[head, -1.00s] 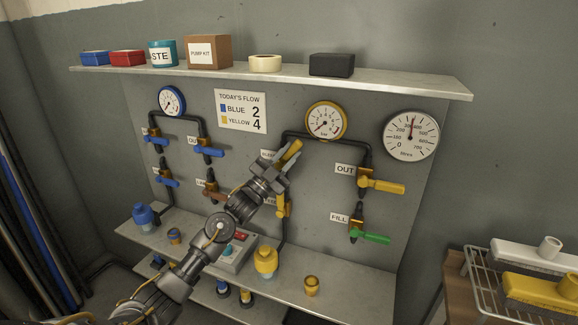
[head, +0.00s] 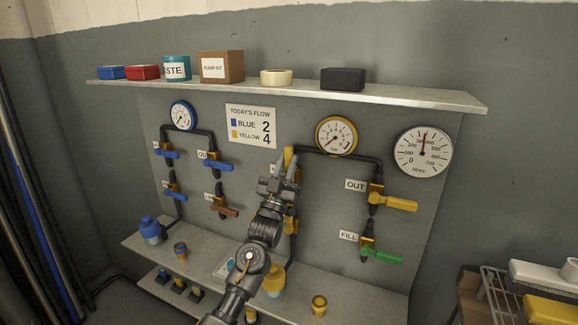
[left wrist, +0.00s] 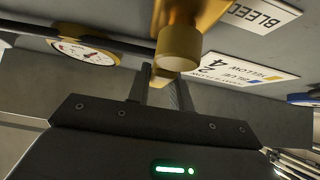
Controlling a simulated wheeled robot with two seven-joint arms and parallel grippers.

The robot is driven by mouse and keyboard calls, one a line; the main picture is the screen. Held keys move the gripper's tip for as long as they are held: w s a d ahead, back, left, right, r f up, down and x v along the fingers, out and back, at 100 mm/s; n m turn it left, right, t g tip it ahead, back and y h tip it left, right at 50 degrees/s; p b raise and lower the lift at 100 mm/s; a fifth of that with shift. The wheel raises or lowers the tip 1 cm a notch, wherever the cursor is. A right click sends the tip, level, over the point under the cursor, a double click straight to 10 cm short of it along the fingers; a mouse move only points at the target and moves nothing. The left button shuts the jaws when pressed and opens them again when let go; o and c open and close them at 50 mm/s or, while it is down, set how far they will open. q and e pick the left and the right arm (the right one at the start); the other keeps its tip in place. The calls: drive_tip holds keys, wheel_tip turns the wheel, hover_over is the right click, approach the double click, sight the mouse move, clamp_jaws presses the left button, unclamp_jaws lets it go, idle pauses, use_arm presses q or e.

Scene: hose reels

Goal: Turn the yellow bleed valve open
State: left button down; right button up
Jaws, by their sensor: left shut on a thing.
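The yellow bleed valve's handle (head: 289,158) stands about upright in the head view, left of the yellow-rimmed gauge. My left gripper (head: 284,177) is at the handle and shut on it, covering its lower part and the valve body. In the left wrist view the yellow handle (left wrist: 180,45) comes down between the two fingers of my left gripper (left wrist: 162,83). The BLEED label (left wrist: 262,12) shows beside it in that view. My right gripper is not in view.
The yellow gauge (head: 337,136) and its black pipe are just right of the gripper. The OUT valve's yellow handle (head: 393,202) and the FILL valve's green handle (head: 382,256) are further right. A shelf (head: 420,97) overhangs above; a lower shelf (head: 365,291) holds caps.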

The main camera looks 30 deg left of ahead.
use_arm(q)
drive_tip(key=shift+f, duration=0.1)
idle(0.3)
drive_tip(key=c, duration=1.2)
unclamp_jaws()
drive_tip(key=shift+c, duration=0.2)
drive_tip(key=b+v, duration=0.3)
drive_tip(key=v, duration=0.7)
drive_tip(key=shift+s+f, duration=0.25)
drive_tip(key=shift+f, duration=0.05)
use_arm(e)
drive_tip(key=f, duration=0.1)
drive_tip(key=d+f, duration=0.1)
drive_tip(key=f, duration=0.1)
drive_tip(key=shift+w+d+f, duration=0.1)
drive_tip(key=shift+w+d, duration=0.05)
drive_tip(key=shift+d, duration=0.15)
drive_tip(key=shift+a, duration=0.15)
